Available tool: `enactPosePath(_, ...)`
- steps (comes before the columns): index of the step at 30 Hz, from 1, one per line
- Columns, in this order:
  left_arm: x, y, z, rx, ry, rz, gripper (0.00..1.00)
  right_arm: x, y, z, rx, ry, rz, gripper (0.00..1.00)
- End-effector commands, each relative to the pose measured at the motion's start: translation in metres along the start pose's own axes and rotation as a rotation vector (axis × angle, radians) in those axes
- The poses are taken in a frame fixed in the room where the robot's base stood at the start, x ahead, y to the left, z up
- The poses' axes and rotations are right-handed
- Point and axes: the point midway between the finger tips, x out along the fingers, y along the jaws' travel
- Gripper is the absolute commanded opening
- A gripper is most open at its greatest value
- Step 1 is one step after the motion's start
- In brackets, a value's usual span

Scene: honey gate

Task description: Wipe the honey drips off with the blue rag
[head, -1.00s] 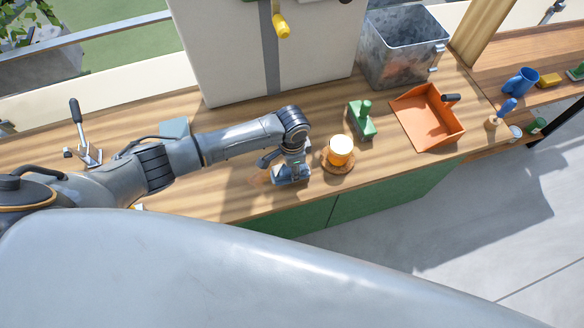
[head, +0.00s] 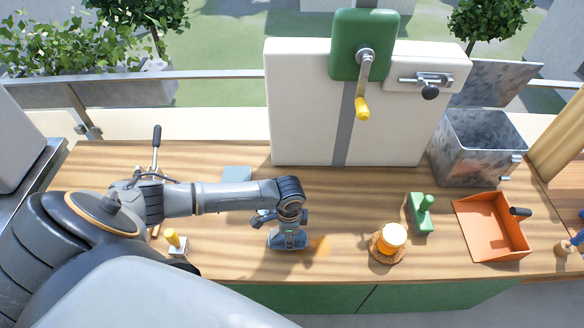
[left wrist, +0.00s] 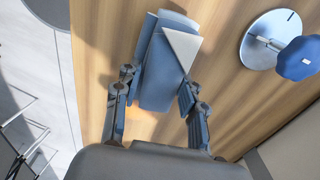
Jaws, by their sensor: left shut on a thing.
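My left gripper (head: 287,238) points down at the wooden counter and is shut on the folded blue rag (left wrist: 165,75). In the head view the rag (head: 286,242) shows low under the fingers, at or very near the counter top; exact contact is hard to tell. In the left wrist view the gripper (left wrist: 155,95) has a finger on either side of the rag, which has a pale triangular corner. An amber honey smear (head: 320,246) lies on the wood just right of the gripper. My right gripper is not in view.
A white cranked box (head: 310,110) stands behind. A yellow-knobbed item (head: 174,241) is at left. A blue-knobbed disc (left wrist: 264,55) lies beside the rag.

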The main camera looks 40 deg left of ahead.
Motion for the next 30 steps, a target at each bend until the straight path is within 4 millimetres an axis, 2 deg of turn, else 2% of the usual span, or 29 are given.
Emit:
enactPosePath(3, 0.0087, 0.0007, 0.0007, -0.001, -0.003, 0.001, 0.15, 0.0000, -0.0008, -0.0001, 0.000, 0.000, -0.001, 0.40)
enactPosePath(30, 0.0130, 0.0010, -0.0001, 0.000, -0.001, 0.002, 0.15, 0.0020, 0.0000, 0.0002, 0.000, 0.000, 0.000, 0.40)
